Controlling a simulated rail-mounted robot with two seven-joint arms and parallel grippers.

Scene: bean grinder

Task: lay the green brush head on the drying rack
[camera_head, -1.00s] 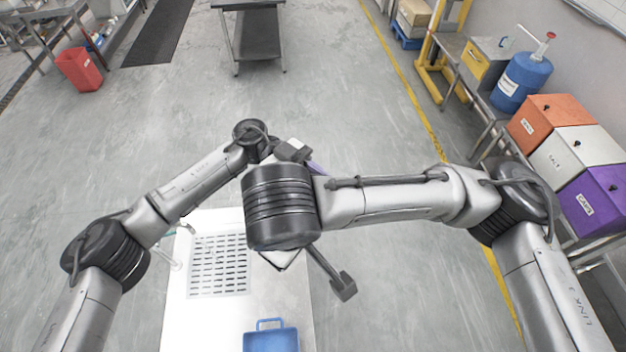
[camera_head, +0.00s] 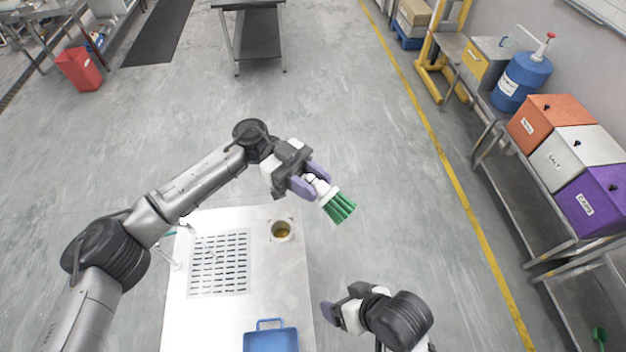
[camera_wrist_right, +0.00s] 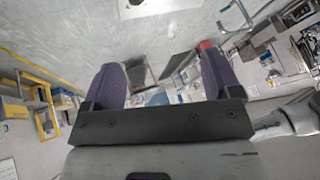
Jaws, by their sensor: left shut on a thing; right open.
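My left gripper (camera_head: 312,181) is shut on the white neck of the green brush head (camera_head: 338,206). It holds it in the air beyond the right back corner of the white table, with the green bristles pointing down and to the right. A flat slotted panel (camera_head: 219,264) on the left of the table is the only rack-like thing I can see; nothing lies on it. My right gripper (camera_head: 342,309) is at the table's right edge, partly hidden by its own wrist. In the right wrist view its purple fingers (camera_wrist_right: 163,82) are apart with nothing between them.
A round cup-like opening (camera_head: 281,231) with brown contents is at the table's back right. A blue tray (camera_head: 270,340) is at the front. A tap (camera_head: 172,262) stands at the left edge. Labelled orange, white and purple bins (camera_head: 592,200) line the right wall.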

